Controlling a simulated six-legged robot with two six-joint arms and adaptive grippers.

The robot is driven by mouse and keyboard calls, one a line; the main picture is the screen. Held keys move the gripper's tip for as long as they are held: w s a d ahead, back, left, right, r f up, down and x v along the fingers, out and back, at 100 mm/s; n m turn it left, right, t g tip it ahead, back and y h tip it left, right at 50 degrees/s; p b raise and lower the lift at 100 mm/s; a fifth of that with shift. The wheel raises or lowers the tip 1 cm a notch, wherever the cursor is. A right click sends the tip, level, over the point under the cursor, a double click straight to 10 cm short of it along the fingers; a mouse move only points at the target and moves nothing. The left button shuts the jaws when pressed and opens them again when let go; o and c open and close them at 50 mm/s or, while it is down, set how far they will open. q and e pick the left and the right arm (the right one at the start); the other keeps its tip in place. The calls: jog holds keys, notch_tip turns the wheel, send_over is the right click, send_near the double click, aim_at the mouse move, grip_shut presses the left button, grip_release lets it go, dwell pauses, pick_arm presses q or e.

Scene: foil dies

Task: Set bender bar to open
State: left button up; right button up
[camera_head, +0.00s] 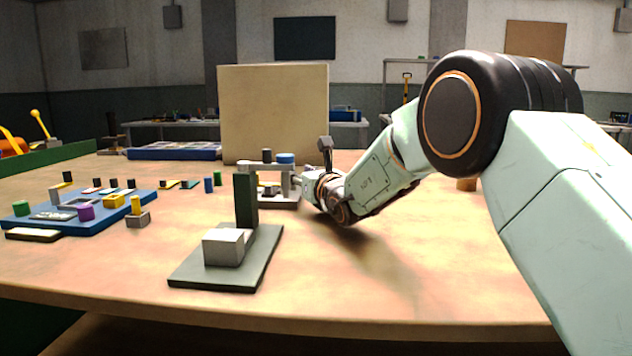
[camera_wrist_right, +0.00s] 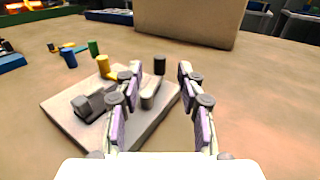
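A small grey fixture (camera_head: 277,201) stands mid-table in front of the beige panel, with a black knob (camera_head: 267,155) and a blue cap on top. I take it for the bender. In the right wrist view, a pale grey base plate (camera_wrist_right: 62,107) carries a dark grey block (camera_wrist_right: 90,103) and a light grey bar (camera_wrist_right: 151,95) with a black upright knob (camera_wrist_right: 159,65). My right gripper (camera_wrist_right: 159,72) is open, its fingers on either side of the bar and knob, with no clear contact. In the head view my right gripper (camera_head: 308,187) is beside the fixture, fingers partly hidden. My left gripper is not in view.
A green stand (camera_head: 215,275) with an upright plate and grey block is nearer the front. A blue board (camera_head: 100,215) with coloured pieces lies left. The beige panel (camera_head: 275,110) rises behind. The front right of the table is clear.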

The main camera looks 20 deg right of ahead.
jog(key=shift+s+d, duration=0.25)
jog(key=shift+s, duration=1.15)
jog(key=shift+s+d, duration=0.2)
jog(key=shift+s, duration=1.25)
jog(key=shift+s+d, duration=0.25)
jog(key=shift+s, duration=1.15)
